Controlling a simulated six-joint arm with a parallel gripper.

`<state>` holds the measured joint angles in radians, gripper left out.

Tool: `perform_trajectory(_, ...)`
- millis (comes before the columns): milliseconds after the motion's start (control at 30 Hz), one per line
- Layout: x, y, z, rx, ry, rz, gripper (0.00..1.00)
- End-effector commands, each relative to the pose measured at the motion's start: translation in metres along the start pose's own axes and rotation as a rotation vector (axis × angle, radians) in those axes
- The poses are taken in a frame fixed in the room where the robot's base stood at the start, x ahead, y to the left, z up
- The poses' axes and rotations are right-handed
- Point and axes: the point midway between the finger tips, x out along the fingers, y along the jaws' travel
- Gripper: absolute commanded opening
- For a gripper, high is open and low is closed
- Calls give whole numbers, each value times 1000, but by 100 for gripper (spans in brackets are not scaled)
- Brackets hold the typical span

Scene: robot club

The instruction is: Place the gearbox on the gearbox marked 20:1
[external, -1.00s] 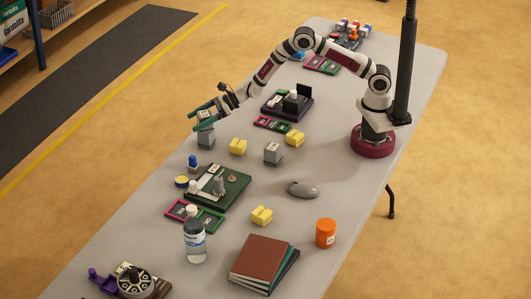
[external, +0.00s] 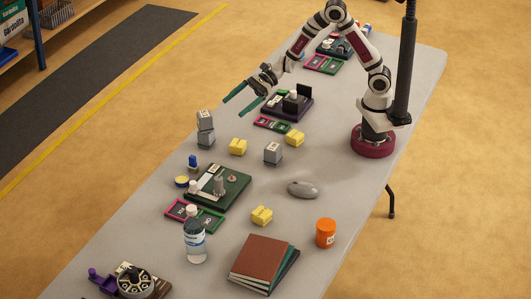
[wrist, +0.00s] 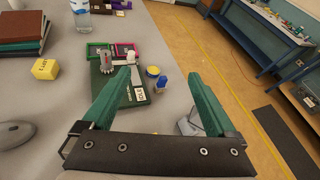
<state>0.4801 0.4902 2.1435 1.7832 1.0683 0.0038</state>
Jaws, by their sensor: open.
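Two grey gearboxes stand stacked near the table's far left edge in the external view. The upper gearbox (external: 204,119) rests on the lower gearbox (external: 206,139) and looks upright. Another grey gearbox (external: 272,153) stands alone to the right. The markings are too small to read, so I cannot tell which is 20:1. My gripper (external: 235,106) is open and empty, up and to the right of the stack, apart from it. In the wrist view, the green fingers of my gripper (wrist: 160,73) are spread, with a grey block (wrist: 189,123) partly hidden beside the right finger.
Yellow blocks (external: 237,147) stand near the stack. A green board with parts (external: 232,197), a grey mouse-like object (external: 303,189), a bottle (external: 195,243), an orange jar (external: 326,234) and books (external: 258,262) lie nearer. A dark device (external: 290,106) stands behind.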

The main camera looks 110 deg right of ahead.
Motion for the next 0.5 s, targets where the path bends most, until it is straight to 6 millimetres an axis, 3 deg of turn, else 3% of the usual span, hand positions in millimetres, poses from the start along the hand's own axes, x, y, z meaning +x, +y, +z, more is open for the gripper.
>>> perform_trajectory(33, -11, 53, 38, -168, -34, 160, 92)
perform_trajectory(67, -24, 92, 54, -289, -48, 280, 92)
perform_trajectory(100, -48, 143, 67, -462, -58, 445, 92)
perform_trajectory(167, -98, 212, 65, -740, -51, 692, 92)
perform_trajectory(200, -135, 244, 53, -919, -30, 841, 92)
perform_trajectory(267, -186, 269, 26, -1167, 24, 1027, 92)
perform_trajectory(333, -232, 272, -5, -1406, 107, 1181, 92)
perform_trajectory(400, -262, 263, -27, -1579, 189, 1276, 92)
perform_trajectory(500, -283, 250, -43, -1712, 268, 1339, 92)
